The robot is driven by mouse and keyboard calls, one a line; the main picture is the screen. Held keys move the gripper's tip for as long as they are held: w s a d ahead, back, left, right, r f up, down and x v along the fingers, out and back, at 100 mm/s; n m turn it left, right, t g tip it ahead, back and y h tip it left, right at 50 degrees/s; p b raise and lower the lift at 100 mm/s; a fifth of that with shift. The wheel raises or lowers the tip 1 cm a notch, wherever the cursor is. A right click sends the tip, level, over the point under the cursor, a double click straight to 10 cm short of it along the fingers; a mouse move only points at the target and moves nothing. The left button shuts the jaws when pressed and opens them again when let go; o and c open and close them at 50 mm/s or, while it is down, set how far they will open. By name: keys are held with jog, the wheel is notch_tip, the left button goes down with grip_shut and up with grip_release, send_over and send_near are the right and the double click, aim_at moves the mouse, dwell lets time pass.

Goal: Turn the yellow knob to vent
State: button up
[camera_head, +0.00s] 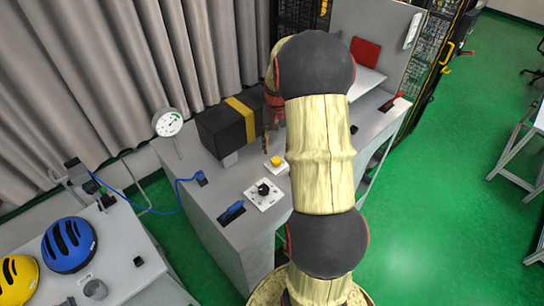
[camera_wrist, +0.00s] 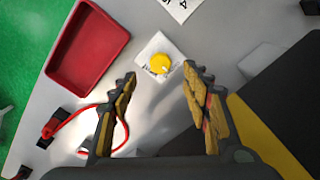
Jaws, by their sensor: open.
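The yellow knob (camera_head: 276,161) sits on a small white square plate on the grey bench, close to my arm in the head view. In the wrist view the knob (camera_wrist: 159,64) lies just beyond my gripper (camera_wrist: 159,75), roughly centred between its fingertips. A small pale mark shows on the knob's face; the plate's lettering is too small to read. My gripper is open and empty, its two ridged fingers apart on either side of the line to the knob. It does not appear to touch the knob. In the head view my arm hides most of the gripper.
A black box with a yellow band (camera_head: 228,126) stands left of the knob. A black dial on a white plate (camera_head: 263,193) and a blue handle (camera_head: 231,211) are nearer. A red tray (camera_wrist: 88,45) and a red cable (camera_wrist: 85,128) lie left in the wrist view.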

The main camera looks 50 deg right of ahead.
aim_at(276, 159)
notch_tip(276, 159, down, 7)
jog(key=shift+w+r+p, duration=0.1)
jog(key=shift+p, duration=0.3)
jog(key=shift+c, duration=0.6)
jog(key=c, duration=1.1)
